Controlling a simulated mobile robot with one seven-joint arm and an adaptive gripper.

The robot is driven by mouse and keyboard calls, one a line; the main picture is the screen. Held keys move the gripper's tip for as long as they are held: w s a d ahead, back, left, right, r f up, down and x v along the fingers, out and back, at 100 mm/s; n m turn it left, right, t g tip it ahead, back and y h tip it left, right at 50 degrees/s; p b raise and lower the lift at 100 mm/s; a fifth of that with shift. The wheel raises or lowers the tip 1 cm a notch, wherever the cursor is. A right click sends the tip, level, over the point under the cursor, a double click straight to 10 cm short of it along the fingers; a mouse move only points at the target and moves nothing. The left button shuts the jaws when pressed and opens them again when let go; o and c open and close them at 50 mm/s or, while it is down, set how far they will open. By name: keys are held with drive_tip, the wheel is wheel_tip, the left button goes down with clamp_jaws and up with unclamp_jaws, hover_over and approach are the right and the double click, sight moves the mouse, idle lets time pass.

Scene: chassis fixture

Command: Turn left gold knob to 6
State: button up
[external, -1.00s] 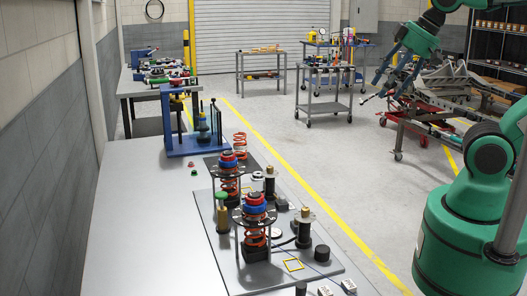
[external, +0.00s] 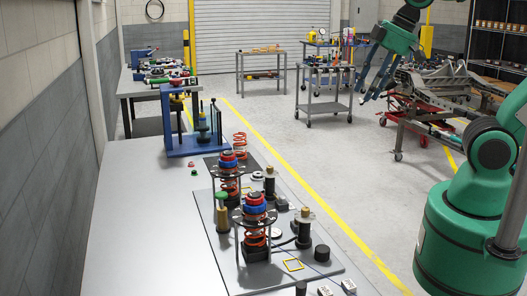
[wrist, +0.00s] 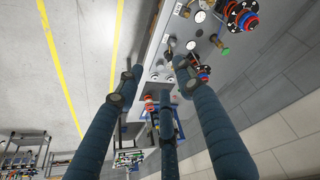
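My gripper (external: 374,92) hangs in the air at the upper right of the external view, well apart from the bench. In the wrist view its three blue-grey fingers (wrist: 152,80) are spread wide with nothing held. I cannot read any numbers on the knobs.
The grey bench (external: 140,240) holds two fixture plates with red-spring coil-overs (external: 255,215) and a blue press frame (external: 195,140). A cart (external: 325,100) and a red-wheeled chassis stand (external: 420,125) are behind. The floor between is clear.

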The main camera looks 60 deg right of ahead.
drive_tip(key=w+a+f+n+g+p, duration=0.2)
drive_tip(key=w+a+f+n+p, duration=0.15)
drive_tip(key=w+a+n, duration=0.35)
drive_tip(key=n+g+p, duration=0.2)
drive_tip(key=n+g, duration=0.1)
drive_tip(key=n, duration=0.2)
hover_over(306, 208)
wheel_tip(306, 208, down, 11)
drive_tip(key=shift+a, duration=0.15)
wheel_tip(306, 208, down, 14)
drive_tip(key=shift+r+b, duration=0.15)
drive_tip(key=shift+b, duration=0.45)
clamp_jaws()
